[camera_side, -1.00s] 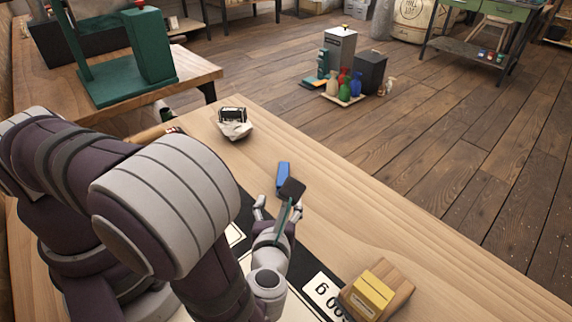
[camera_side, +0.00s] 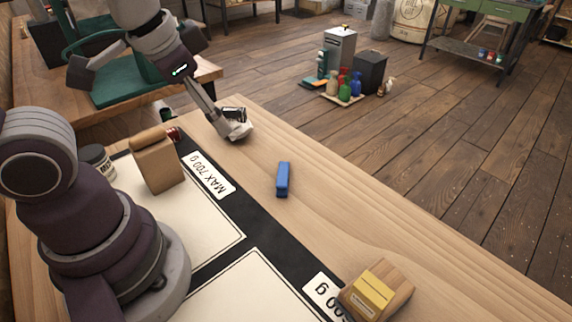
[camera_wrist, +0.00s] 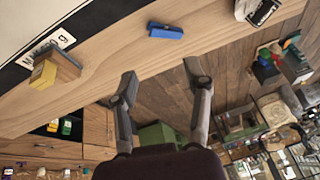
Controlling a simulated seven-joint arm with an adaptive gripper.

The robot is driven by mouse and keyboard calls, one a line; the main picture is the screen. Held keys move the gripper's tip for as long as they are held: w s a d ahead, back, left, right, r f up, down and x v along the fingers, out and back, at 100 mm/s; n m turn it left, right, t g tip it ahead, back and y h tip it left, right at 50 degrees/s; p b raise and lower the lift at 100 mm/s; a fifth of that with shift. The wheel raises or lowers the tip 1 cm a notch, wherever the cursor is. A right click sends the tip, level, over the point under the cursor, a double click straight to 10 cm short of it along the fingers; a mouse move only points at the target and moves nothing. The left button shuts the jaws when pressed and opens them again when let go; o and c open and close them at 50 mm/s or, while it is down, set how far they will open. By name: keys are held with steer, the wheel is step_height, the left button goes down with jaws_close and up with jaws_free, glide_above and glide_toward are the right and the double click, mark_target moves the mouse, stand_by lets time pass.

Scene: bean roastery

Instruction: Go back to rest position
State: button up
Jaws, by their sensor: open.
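My gripper (camera_side: 215,119) is raised at the upper left of the side view, its fingers pointing down to the right. In that view the fingers overlap or pass in front of a crumpled white bag (camera_side: 240,131); the gap between them cannot be judged there. In the wrist view my gripper (camera_wrist: 161,76) is open, two fingers spread with nothing between them. The bag (camera_wrist: 258,10) shows apart from the fingers at the top right.
A blue block (camera_side: 283,180) lies on the wooden table (camera_side: 340,220). A wooden block with a yellow top (camera_side: 373,291) sits near the front. A tan bag (camera_side: 157,164) and a dark jar (camera_side: 97,158) stand near my base. Open floor lies beyond the edge.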

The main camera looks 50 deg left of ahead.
steer(key=shift+s+r+n+t+h, duration=0.3)
steer(key=shift+s+r+n+t, duration=0.25)
steer(key=shift+s+n, duration=0.35)
steer(key=shift+w, duration=0.2)
stand_by(0.5)
